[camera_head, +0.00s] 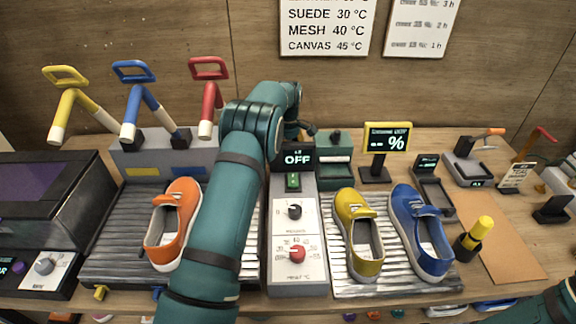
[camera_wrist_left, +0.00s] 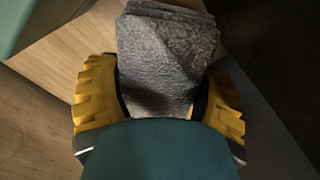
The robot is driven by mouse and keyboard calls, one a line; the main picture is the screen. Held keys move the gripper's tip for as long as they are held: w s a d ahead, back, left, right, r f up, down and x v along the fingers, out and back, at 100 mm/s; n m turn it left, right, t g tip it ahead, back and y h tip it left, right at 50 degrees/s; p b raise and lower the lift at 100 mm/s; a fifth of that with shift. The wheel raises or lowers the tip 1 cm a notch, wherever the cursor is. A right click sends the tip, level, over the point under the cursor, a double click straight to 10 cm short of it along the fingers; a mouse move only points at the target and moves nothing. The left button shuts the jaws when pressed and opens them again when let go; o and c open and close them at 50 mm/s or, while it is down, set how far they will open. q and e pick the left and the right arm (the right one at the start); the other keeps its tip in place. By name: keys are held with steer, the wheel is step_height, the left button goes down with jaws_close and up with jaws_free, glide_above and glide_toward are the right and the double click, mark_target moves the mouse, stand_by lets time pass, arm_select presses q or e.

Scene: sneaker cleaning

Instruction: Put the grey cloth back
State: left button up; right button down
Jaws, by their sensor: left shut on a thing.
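The grey cloth (camera_wrist_left: 165,45) is a folded, rough-textured pad in the left wrist view. My left gripper (camera_wrist_left: 161,98) has its yellow fingers on both sides of the cloth and is shut on it. In the head view my left arm reaches over the bench towards the back wall. Its forearm hides the gripper's fingers and the cloth there. A dark green holder (camera_head: 336,172) stands just right of the arm's far end; whether it belongs to the cloth I cannot tell. Only a piece of my right arm shows at the lower right corner; its gripper is out of view.
An orange shoe (camera_head: 172,222) lies left of my arm on a ribbed tray. A yellow shoe (camera_head: 358,232) and a blue shoe (camera_head: 421,232) lie to the right. A control panel (camera_head: 296,270) reads OFF. A sign (camera_head: 387,138) stands behind. Brown mat (camera_head: 505,240) has bare room.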

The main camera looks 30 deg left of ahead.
arm_select(q)
steer(key=shift+f+b, duration=0.45)
steer(key=shift+f, duration=2.7)
steer(key=shift+f, duration=0.1)
steer(key=o, duration=1.1)
steer(key=shift+o, duration=0.2)
